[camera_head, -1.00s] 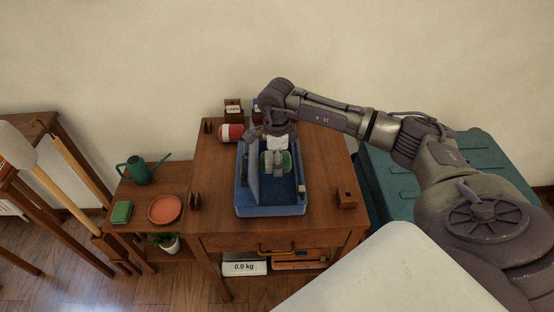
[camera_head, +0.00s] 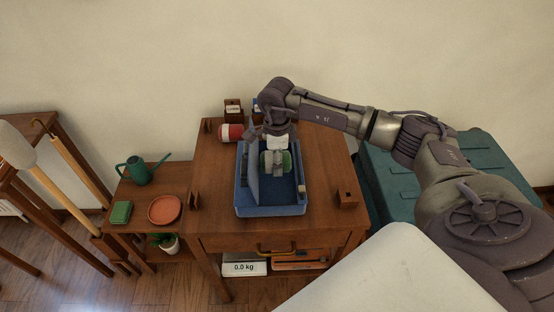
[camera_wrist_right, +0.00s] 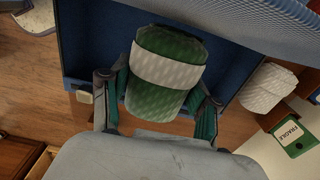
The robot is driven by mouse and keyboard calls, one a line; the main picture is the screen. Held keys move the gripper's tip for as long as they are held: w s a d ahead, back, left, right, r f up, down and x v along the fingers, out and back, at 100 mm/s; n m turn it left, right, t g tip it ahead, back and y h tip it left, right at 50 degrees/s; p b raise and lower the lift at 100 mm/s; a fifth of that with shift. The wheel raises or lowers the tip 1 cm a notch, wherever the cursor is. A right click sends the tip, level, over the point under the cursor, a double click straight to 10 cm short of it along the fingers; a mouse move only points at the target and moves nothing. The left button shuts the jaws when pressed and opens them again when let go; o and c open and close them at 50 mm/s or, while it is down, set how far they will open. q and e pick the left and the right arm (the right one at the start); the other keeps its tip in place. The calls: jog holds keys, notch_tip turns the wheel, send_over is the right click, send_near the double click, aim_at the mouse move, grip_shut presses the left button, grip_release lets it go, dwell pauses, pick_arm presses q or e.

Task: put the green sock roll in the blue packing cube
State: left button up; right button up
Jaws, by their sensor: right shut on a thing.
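The blue packing cube (camera_head: 270,211) stands open on the wooden table, with a pale blue-grey panel (camera_head: 253,182) upright along its left side. My right gripper (camera_head: 275,160) points down over the back half of the cube. It is shut on the green sock roll (camera_head: 287,161), which has a pale band around it. In the right wrist view the green sock roll (camera_wrist_right: 165,75) sits between both fingers of the right gripper (camera_wrist_right: 160,95), overlapping the cube's blue side (camera_wrist_right: 85,45). I cannot tell whether it touches the cube's floor. My left gripper is out of view.
A red and white roll (camera_head: 231,133) lies close to the cube's back left corner. A low shelf at left holds a green watering can (camera_head: 138,170) and a terracotta saucer (camera_head: 165,209). The table's front strip is clear.

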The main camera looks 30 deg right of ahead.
jog(key=shift+f, duration=0.2)
jog(key=shift+f+b, duration=0.3)
jog(key=shift+b, duration=0.1)
jog(key=shift+f+b, duration=0.9)
jog(key=shift+f, duration=0.25)
jog(key=o, duration=1.2)
jog(key=shift+s, duration=0.1)
notch_tip(320, 180, up, 12)
jog(key=shift+r, duration=0.1)
